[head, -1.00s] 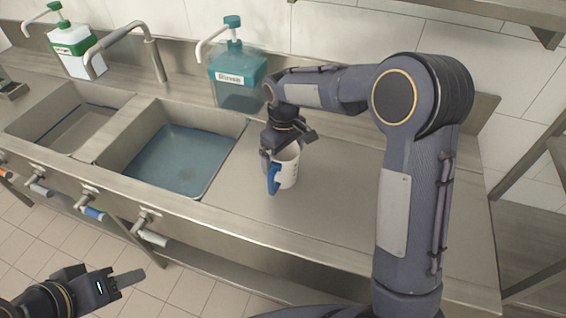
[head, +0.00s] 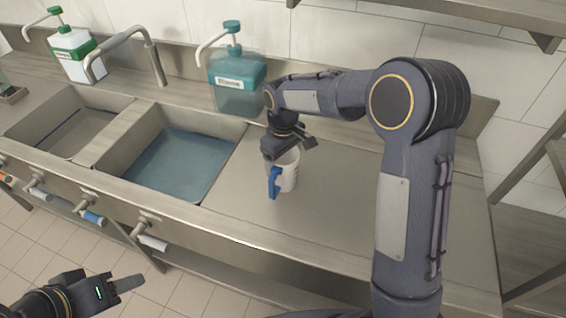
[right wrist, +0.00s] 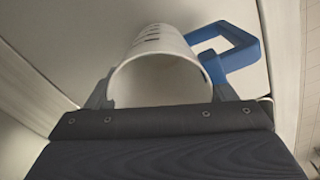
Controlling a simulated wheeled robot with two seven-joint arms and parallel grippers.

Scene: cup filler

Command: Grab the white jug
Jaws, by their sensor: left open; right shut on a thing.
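The white jug (head: 287,172) with a blue handle (head: 274,183) is upright at the steel counter, right of the sinks. I cannot tell whether its base touches the counter. My right gripper (head: 284,157) is shut on the jug near its rim, from above. In the right wrist view the jug (right wrist: 158,45) lies between the two fingers, and its blue handle (right wrist: 235,48) sticks out to the right. The jug looks empty inside. My left gripper (head: 115,287) is open and empty at the lower left, in front of the counter, away from the jug.
Two sink basins, the nearer one (head: 178,165) holding bluish liquid, lie left of the jug. A teal pump dispenser (head: 237,82) stands behind it, and a green-and-white one (head: 77,50) stands at the far left with a tap (head: 152,55). The counter (head: 340,210) right of the jug is clear.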

